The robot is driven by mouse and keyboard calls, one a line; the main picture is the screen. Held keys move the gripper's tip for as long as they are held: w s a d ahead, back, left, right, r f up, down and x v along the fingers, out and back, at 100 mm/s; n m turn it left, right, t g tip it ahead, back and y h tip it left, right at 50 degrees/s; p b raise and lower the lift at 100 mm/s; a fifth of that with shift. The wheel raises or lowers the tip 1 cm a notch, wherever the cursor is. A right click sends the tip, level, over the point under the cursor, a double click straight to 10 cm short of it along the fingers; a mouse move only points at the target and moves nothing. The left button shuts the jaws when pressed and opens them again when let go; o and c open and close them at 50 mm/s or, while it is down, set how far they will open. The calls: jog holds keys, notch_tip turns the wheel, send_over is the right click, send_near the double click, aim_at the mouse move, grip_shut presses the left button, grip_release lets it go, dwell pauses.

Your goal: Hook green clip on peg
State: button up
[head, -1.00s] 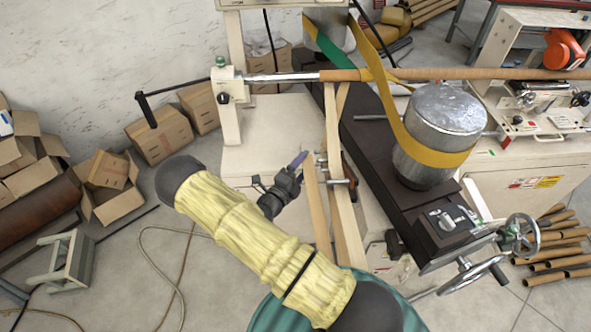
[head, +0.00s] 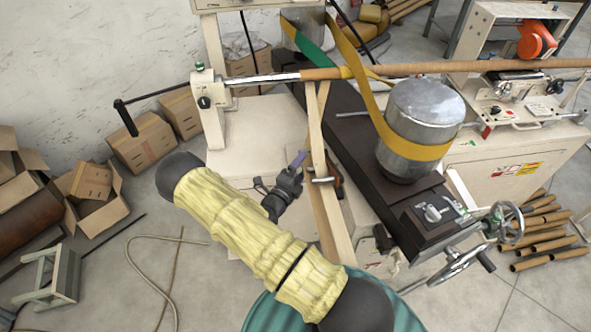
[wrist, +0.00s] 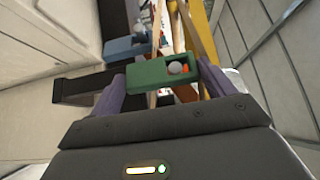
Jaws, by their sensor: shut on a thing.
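My gripper (head: 299,159) reaches in at the wooden slats of the winder, with purple fingers. In the wrist view the fingers are shut on the green clip (wrist: 138,74), a block with a rectangular opening at its right. A round grey end, apparently of a peg (wrist: 175,68), shows through that opening beside something orange. I cannot tell whether the peg is inside the clip or only behind it. In the head view a metal peg (head: 323,180) sticks out at the slats, close to the gripper. The clip cannot be made out in the head view.
The slanted wooden slats (head: 330,213) stand right beside my gripper. The metal drum (head: 420,105) with a yellow belt (head: 367,92) is to the right. A handwheel (head: 507,222) is at the right front. Cardboard boxes (head: 142,140) lie left; floor between is mostly clear.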

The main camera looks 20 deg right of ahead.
jog(key=shift+s+d, duration=0.2)
jog(key=shift+d, duration=0.45)
jog(key=shift+s+d+f, duration=0.2)
jog(key=shift+d+f, duration=0.2)
jog(key=shift+d, duration=0.2)
jog(key=o, duration=0.9)
jog(key=shift+a, duration=0.1)
